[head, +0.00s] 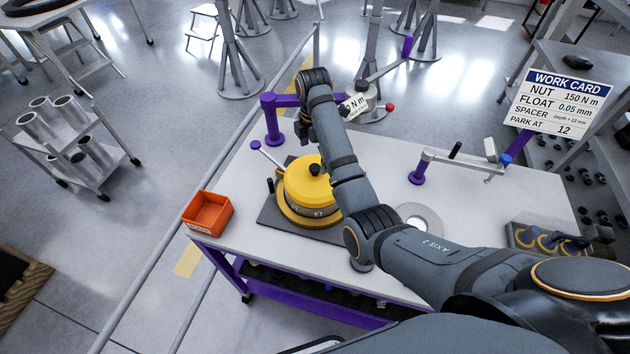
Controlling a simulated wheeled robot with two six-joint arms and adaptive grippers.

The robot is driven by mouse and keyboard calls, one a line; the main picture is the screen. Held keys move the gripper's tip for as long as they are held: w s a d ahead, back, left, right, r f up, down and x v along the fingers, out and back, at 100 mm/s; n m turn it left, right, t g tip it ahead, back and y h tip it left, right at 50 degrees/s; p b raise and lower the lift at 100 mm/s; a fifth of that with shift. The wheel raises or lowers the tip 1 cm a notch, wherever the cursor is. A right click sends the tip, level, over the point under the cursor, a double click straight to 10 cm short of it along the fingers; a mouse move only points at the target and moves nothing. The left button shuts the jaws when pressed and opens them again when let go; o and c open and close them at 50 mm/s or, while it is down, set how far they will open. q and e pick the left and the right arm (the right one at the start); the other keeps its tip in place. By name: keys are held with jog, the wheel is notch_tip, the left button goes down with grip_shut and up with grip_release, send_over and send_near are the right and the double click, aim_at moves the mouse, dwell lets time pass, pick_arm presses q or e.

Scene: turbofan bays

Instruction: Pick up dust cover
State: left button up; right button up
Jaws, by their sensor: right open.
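The dust cover (303,188) is a yellow round cap with a black knob on top. It sits on a round yellow-rimmed unit on a dark grey mat (268,215) on the workbench. My right arm reaches in from the lower right and its forearm hides the right side of the cover. My right gripper (302,130) is mostly hidden behind the forearm, beyond the cover in the picture and apart from it. It is open, and I see nothing held in it. My left gripper is not in view.
An orange bin (208,213) stands at the bench's left corner. Purple-based jointed stands (273,120) (419,170) rise from the bench. A pale ring (421,215) lies right of my arm. A work card (557,103) stands at the back right. The bench's right middle is mostly clear.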

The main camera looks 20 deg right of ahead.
aim_at(315, 168)
jog(key=shift+w+d+f, duration=0.15)
jog(key=shift+w+f, duration=0.15)
jog(key=shift+f, duration=0.4)
jog(key=shift+f+b, duration=0.7)
jog(key=shift+f, duration=0.05)
jog(key=shift+s+p, duration=0.2)
jog(key=shift+p, duration=0.7)
notch_tip(315, 168, down, 2)
jog(key=shift+f, duration=0.25)
jog(key=shift+w+f, duration=0.1)
jog(key=shift+f, duration=0.2)
jog(key=c, duration=1.2)
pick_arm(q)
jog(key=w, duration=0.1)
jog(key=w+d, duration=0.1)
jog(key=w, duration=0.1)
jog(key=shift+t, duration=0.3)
pick_arm(e)
grip_shut()
